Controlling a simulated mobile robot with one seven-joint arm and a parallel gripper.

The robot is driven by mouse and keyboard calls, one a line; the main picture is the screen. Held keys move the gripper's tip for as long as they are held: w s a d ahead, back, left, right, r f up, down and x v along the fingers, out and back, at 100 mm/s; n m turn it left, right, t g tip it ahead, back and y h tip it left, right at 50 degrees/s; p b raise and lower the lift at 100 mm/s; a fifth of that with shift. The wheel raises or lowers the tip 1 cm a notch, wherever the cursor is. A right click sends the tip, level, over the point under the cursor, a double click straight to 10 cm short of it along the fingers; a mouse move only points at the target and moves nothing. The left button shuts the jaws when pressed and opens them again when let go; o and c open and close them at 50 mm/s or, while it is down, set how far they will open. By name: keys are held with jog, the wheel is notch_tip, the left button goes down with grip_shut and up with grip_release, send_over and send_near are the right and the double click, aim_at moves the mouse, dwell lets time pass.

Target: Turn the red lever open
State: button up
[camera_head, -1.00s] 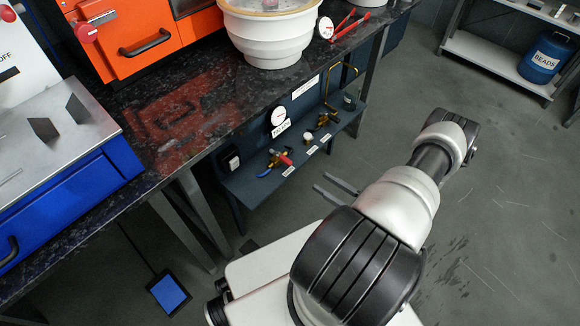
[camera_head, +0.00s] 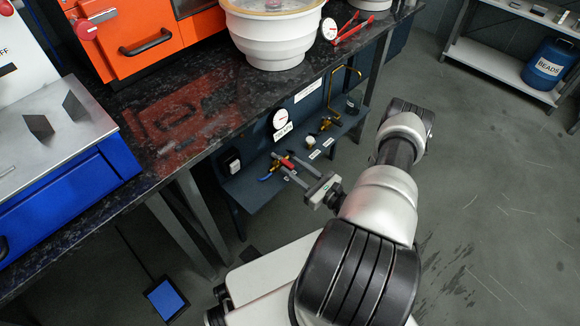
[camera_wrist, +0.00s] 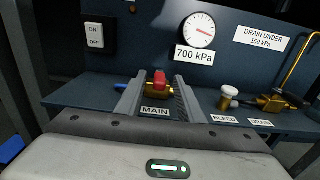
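The red lever (camera_wrist: 160,78) sits on a brass valve above the MAIN label (camera_wrist: 155,112), with a blue hose to its left. It also shows small on the low shelf in the head view (camera_head: 286,161). My gripper (camera_head: 287,166) is open, and its fingers reach toward the valve. In the wrist view one finger (camera_wrist: 132,98) is left of the lever and the other (camera_wrist: 184,100) is right of it, with gaps visible. Whether either finger touches the valve cannot be told.
A gauge (camera_wrist: 199,31) above a 700 kPa label hangs on the back panel. The white bleed knob (camera_wrist: 229,93) and brass drain valve (camera_wrist: 280,100) stand to the right. An ON/OFF switch (camera_wrist: 95,35) is at left. The dark bench top (camera_head: 190,120) overhangs the shelf.

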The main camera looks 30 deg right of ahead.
jog(key=shift+x, duration=1)
grip_shut()
jog(key=shift+d+n+y, duration=0.2)
jog(key=shift+n+y, duration=0.1)
jog(key=shift+y, duration=0.1)
jog(key=n+g+y, duration=0.1)
jog(key=y, duration=0.1)
jog(key=w+d+n+g+y, duration=0.1)
jog(key=n+g+y, duration=0.1)
jog(key=shift+d+n+y, duration=0.25)
jog(key=shift+n+y, duration=0.05)
jog(key=shift+w+d+n+g+y, duration=0.25)
jog(key=shift+n+g+y, duration=0.45)
jog(key=shift+g, duration=0.25)
jog(key=shift+w+d+n+g+y, duration=0.1)
jog(key=shift+w+n+g+y, duration=0.1)
jog(key=shift+n+g+y, duration=0.6)
jog(key=shift+w+d+n+g+y, duration=0.25)
jog(key=shift+n+g+y, duration=0.35)
jog(key=shift+g, duration=0.45)
jog(key=shift+w+n+g+y, duration=0.15)
jog(key=shift+n+g+y, duration=0.15)
jog(key=shift+g, duration=0.1)
